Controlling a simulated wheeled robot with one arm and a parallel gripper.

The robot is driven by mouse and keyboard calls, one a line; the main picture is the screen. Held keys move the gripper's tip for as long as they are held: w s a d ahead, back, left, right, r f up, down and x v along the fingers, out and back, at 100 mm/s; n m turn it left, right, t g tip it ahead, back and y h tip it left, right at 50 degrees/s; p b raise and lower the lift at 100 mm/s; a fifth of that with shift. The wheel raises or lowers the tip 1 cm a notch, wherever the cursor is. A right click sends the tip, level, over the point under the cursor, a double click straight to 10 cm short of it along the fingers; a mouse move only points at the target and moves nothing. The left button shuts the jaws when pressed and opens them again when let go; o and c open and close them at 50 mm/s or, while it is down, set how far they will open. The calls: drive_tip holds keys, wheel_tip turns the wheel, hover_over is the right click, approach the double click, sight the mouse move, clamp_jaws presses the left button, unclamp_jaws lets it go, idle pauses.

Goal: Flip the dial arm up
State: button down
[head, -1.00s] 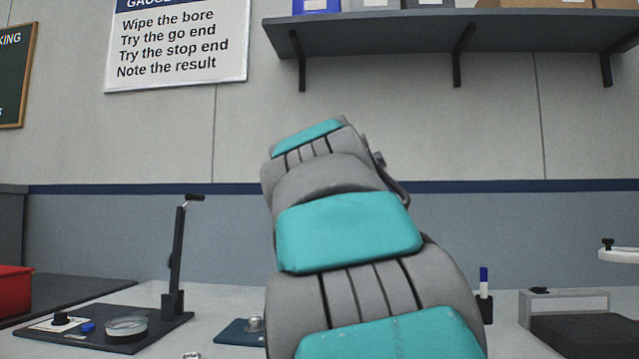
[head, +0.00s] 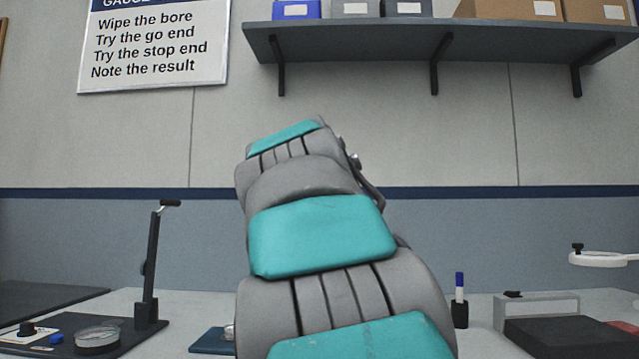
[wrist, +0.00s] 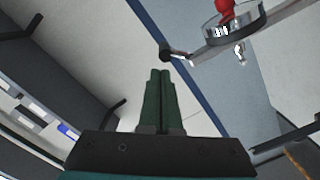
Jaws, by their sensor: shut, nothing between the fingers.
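In the wrist view my gripper (wrist: 160,74) has its two green fingers together with nothing between them. Above and right of the fingertips is a grey bar (wrist: 213,47) with a dark knobbed end, carrying a round clear-rimmed part with something red in it; it looks like the dial arm, but I cannot be sure. The fingertips appear apart from it. In the head view my own arm hides the gripper. At left an upright dark post (head: 150,268) with a short dark-tipped piece on top stands on a dark base plate (head: 140,342).
The plate carries a round glass-topped dish (head: 97,338), a blue button (head: 56,339) and a black knob. A blue block (head: 208,342) sits partly behind my arm. At right are a pen holder (head: 460,313), a grey box (head: 537,304) and a white ring on a stand (head: 600,258). A shelf hangs above.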

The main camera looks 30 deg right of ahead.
drive_tip(key=s+a+r, duration=0.2)
drive_tip(key=s+a, duration=0.5)
drive_tip(key=a, duration=0.1)
drive_tip(key=shift+a, duration=0.4)
drive_tip(key=shift+r, duration=0.1)
